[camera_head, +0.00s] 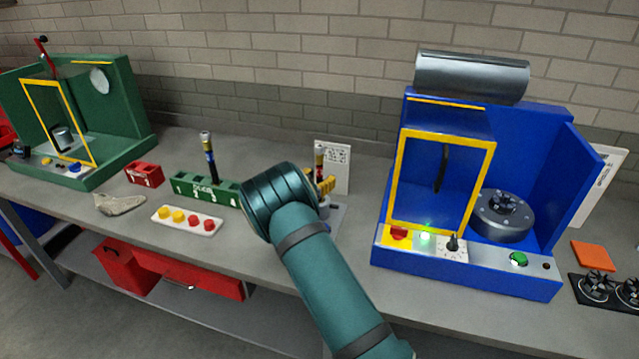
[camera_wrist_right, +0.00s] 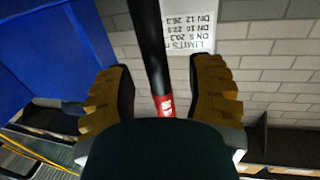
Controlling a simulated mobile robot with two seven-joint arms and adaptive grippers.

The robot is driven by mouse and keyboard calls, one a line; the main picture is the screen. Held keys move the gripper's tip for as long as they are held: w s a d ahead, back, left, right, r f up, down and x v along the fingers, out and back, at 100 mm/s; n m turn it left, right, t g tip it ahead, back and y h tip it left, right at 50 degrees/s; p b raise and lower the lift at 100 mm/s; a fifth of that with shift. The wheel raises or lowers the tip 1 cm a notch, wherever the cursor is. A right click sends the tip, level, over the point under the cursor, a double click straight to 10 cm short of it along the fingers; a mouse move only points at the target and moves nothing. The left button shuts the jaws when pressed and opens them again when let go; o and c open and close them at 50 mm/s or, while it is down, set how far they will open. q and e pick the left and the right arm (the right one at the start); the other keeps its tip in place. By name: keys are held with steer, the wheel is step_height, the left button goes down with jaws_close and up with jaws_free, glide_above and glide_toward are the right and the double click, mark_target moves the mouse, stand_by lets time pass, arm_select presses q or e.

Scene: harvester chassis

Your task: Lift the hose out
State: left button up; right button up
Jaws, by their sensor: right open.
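A dark hose with a red band (camera_wrist_right: 150,45) passes between the jaws of my right gripper (camera_wrist_right: 160,75) in the right wrist view. The yellow-brown fingers stand apart on either side of it. Its lower end is hidden behind the dark gripper body. In the head view, my right gripper (camera_head: 323,183) is partly hidden behind my teal arm, beside the hose's upright top (camera_head: 320,153) and above a grey fixture (camera_head: 333,212). My left gripper does not show.
A blue machine (camera_head: 540,285) with a yellow-framed guard stands close on the right. A green rack (camera_head: 228,193) holds another upright hose (camera_head: 208,150). A white tray (camera_head: 170,228) of yellow and red pieces lies in front. A printed limits sheet (camera_head: 338,170) stands behind.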

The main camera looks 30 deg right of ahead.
steer(key=shift+c, duration=0.4)
jaws_close()
steer(key=shift+r, duration=0.1)
